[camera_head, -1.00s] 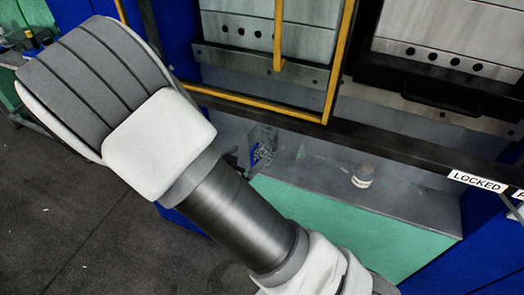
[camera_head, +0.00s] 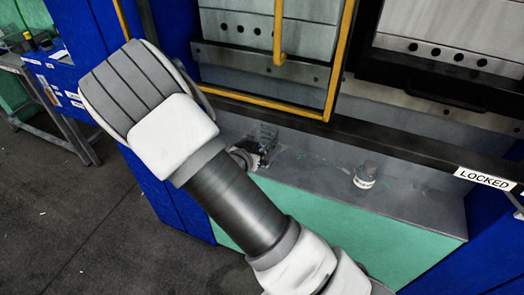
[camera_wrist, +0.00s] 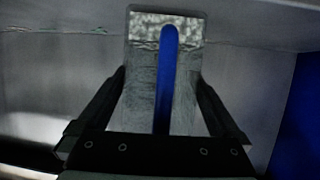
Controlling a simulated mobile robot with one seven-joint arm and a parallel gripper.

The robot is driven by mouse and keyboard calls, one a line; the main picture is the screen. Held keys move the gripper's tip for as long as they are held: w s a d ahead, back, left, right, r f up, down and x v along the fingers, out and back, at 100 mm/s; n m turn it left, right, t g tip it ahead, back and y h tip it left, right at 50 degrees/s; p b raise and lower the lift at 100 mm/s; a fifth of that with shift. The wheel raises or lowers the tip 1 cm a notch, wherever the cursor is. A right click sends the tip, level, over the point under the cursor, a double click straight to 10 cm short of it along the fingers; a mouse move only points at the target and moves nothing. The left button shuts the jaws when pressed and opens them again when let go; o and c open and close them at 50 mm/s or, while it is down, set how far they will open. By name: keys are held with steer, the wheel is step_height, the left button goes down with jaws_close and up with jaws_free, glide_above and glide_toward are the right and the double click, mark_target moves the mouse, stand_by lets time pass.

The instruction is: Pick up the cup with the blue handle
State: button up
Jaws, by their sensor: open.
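The cup with the blue handle (camera_wrist: 184,95) is a grey, box-like vessel with a speckled top, seen in the middle of the wrist view. Its blue handle (camera_wrist: 167,85) runs as an upright bar on the side facing me. My gripper (camera_wrist: 161,74) is open, with one dark finger on each side of the cup; I cannot tell whether they touch it. In the head view the grey cup (camera_head: 267,133) stands on the press ledge, its lower part hidden by my gripper (camera_head: 257,157). The handle is hidden there.
A small whitish cup (camera_head: 365,176) stands farther right on the grey ledge (camera_head: 410,198). A yellow rail (camera_head: 270,106) and a dark press edge run above the ledge. A blue panel (camera_wrist: 298,120) is at the right of the wrist view. A table (camera_head: 42,75) stands far left.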

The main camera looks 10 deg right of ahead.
steer(key=shift+c, duration=0.2)
steer(key=c, duration=1.1)
steer(key=shift+r, duration=0.1)
steer(key=shift+s+a+r, duration=0.15)
steer(key=shift+s+r, duration=0.05)
steer(key=shift+r, duration=0.15)
steer(key=shift+r+p, duration=1.1)
steer(key=shift+r, duration=2)
steer(key=s+a+p, duration=0.2)
steer(key=s+a, duration=0.9)
steer(key=s, duration=0.4)
steer(key=shift+s+a, duration=0.25)
steer(key=shift+s, duration=0.15)
